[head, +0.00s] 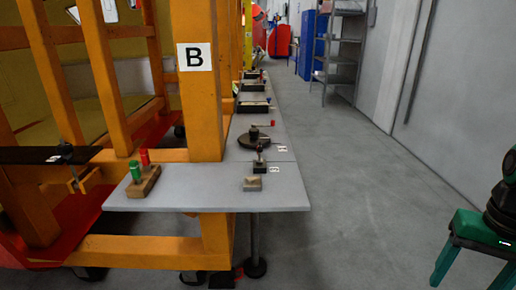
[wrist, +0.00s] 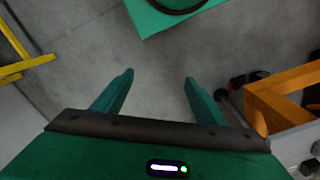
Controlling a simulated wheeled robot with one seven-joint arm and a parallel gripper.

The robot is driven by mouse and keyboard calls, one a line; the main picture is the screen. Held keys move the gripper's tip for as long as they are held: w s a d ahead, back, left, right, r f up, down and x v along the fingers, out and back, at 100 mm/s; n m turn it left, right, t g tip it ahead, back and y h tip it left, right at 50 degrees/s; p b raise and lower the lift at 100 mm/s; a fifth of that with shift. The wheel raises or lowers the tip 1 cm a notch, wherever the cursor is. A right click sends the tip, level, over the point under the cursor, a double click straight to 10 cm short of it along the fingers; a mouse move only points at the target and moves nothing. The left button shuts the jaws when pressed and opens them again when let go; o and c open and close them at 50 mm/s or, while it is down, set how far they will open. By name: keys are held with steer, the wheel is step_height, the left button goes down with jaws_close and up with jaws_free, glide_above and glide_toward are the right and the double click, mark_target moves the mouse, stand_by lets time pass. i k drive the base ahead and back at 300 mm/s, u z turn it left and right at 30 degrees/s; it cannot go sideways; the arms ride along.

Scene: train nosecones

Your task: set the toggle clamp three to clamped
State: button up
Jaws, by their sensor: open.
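The nearest clamp-like device (head: 260,165) is upright and dark, beside a small white label. My gripper (head: 472,280) is at the right edge, well apart from the bench. In the wrist view my gripper (wrist: 158,78) is open and empty above the floor.
The grey floor (head: 350,200) right of the bench is clear. A shelf rack (head: 340,55) stands farther back.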

mark_target(260, 149)
steer(key=k, duration=0.65)
steer(key=u, duration=0.65)
steer(key=i, duration=1.9)
steer(key=z, duration=0.7)
